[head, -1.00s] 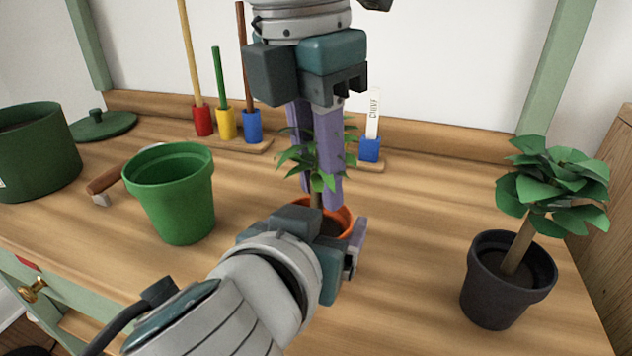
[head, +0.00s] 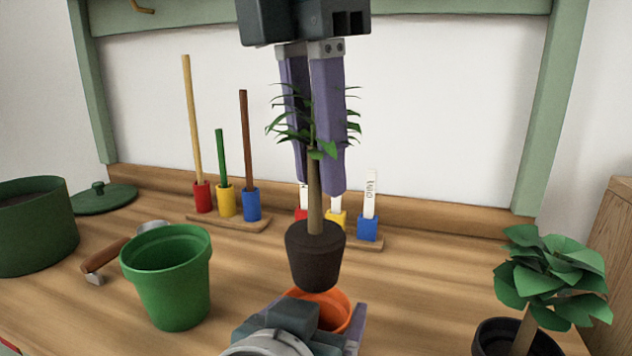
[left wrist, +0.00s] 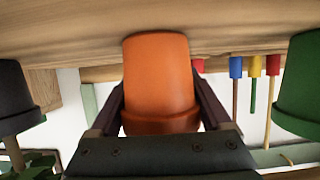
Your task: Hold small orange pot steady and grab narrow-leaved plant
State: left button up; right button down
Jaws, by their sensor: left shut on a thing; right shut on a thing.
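The narrow-leaved plant (head: 314,180) has a thin stem and a dark root ball (head: 315,256). It hangs above the small orange pot (head: 329,306), with the bottom of its soil at or just over the pot's rim in the head view. My right gripper (head: 318,180) comes down from above, with its purple fingers shut on the plant's stem among the leaves. My left gripper (head: 335,335) is low at the front, shut on the orange pot. The left wrist view shows the orange pot (left wrist: 160,80) between both fingers. The lower pot is hidden in the head view.
A green pot (head: 168,275) stands left of the orange pot, with a trowel (head: 108,255) behind it. A large dark green pot (head: 35,225) and a lid (head: 103,198) are far left. Coloured holders with sticks (head: 228,203) line the back. A broad-leaved plant (head: 550,275) stands right.

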pick_arm(q)
jog(key=o, duration=1.2)
jog(key=shift+c, duration=0.2)
jog(key=shift+s, duration=0.15)
